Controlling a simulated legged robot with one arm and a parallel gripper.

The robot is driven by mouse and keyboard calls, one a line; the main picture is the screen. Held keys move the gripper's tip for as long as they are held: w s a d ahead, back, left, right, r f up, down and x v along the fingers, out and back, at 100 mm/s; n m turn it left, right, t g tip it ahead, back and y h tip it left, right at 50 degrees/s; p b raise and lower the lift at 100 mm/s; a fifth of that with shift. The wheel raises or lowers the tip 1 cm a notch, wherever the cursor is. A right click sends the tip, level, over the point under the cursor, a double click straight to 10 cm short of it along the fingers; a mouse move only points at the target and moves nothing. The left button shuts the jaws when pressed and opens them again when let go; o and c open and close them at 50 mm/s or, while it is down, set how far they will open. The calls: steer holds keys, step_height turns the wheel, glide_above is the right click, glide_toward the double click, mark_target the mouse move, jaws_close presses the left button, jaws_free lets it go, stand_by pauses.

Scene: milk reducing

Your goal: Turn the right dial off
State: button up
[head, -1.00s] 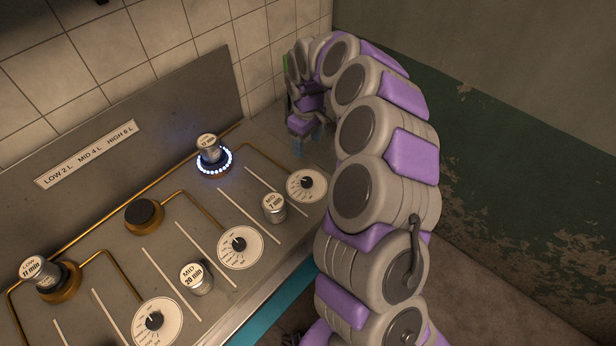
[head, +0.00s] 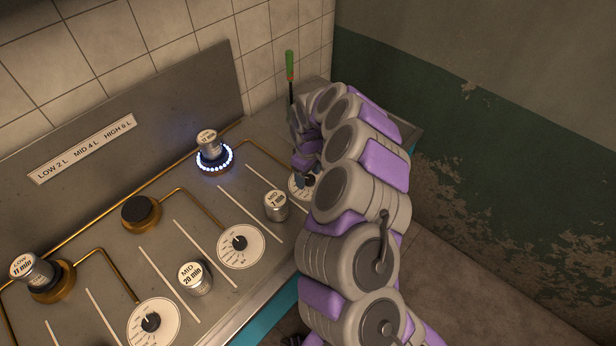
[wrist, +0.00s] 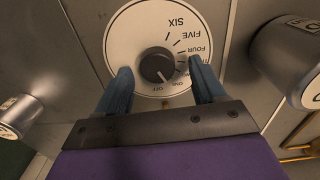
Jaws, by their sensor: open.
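The right dial (head: 297,184) is a white disc with a black knob on the stove top, partly hidden by my gripper in the head view. In the wrist view the dial plate (wrist: 125,40) shows printed words from OFF and ONE up to SIX, and its black knob (wrist: 157,66) has a pale pointer mark. My gripper (wrist: 160,88) is open, with one blue finger on each side of the knob's lower part and a gap to it. In the head view my gripper (head: 304,180) is just above the dial. I cannot tell whether the fingers touch the plate.
A lit blue burner ring (head: 214,158) with a metal canister on it stands to the left. Metal canisters MID 7 min (head: 276,206) and MID 20 min (head: 194,277) stand near the middle dial (head: 240,246). A green-handled tool (head: 290,66) stands upright behind my gripper.

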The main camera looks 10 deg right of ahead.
steer(key=shift+d+f, duration=0.1)
steer(key=shift+f, duration=0.15)
steer(key=shift+d, duration=0.2)
steer(key=shift+c, duration=0.6)
steer(key=shift+a, duration=0.1)
steer(key=c, duration=0.9)
steer(key=shift+r, duration=0.1)
steer(key=shift+c, duration=0.2)
steer(key=shift+r+p, duration=0.1)
steer(key=shift+p, duration=0.35)
